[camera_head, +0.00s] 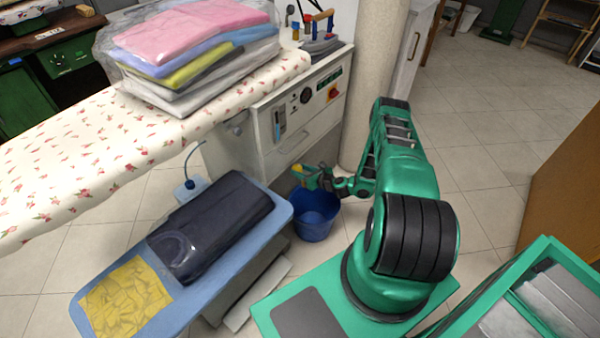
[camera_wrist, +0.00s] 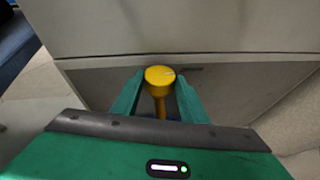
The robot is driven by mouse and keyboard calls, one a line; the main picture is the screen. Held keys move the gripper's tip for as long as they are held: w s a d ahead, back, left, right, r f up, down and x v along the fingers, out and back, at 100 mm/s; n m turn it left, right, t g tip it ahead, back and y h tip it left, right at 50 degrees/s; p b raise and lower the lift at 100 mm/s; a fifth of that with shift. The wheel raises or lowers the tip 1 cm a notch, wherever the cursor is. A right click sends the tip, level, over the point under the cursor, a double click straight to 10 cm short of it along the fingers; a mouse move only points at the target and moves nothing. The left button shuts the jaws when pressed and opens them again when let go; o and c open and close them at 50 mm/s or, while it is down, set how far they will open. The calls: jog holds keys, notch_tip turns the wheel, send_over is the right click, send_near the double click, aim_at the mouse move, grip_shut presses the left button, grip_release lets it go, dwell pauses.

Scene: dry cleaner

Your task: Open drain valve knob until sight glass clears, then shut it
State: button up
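The yellow drain valve knob (camera_wrist: 160,76) sits low in front of the grey cabinet, on a yellow stem. It also shows small in the head view (camera_head: 297,169). My gripper (camera_wrist: 160,82) has one finger on each side of the knob, with the tips very close to its edges. I cannot tell whether the fingers press on it. In the head view, my gripper (camera_head: 308,177) is just above the blue bucket. An upright gauge with blue in it, apparently the sight glass (camera_head: 279,125), is on the cabinet's front panel. Its clarity is too small to judge.
The blue bucket (camera_head: 313,222) stands on the floor below the knob. A flowered ironing board (camera_head: 90,165) with bagged folded clothes (camera_head: 195,50) is at left. A blue-topped stand (camera_head: 275,218) with a dark bundle is near it. A pillar (camera_head: 372,80) rises behind my arm.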

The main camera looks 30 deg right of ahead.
jog(key=shift+c, duration=1.3)
jog(key=shift+d, duration=0.1)
jog(key=shift+d, duration=0.1)
jog(key=shift+w+d+n+g+y, duration=0.25)
jog(key=shift+d+n+g+y, duration=0.1)
jog(key=shift+n+g+y, duration=1.05)
jog(key=shift+w+d+n+g+y, duration=0.3)
jog(key=shift+n+g+y, duration=0.65)
jog(key=shift+n+y, duration=0.85)
jog(key=shift+w+d+n+g+y, duration=0.2)
jog(key=shift+d+n+g+y, duration=0.15)
jog(key=shift+n+g+y, duration=1.2)
jog(key=shift+n, duration=0.45)
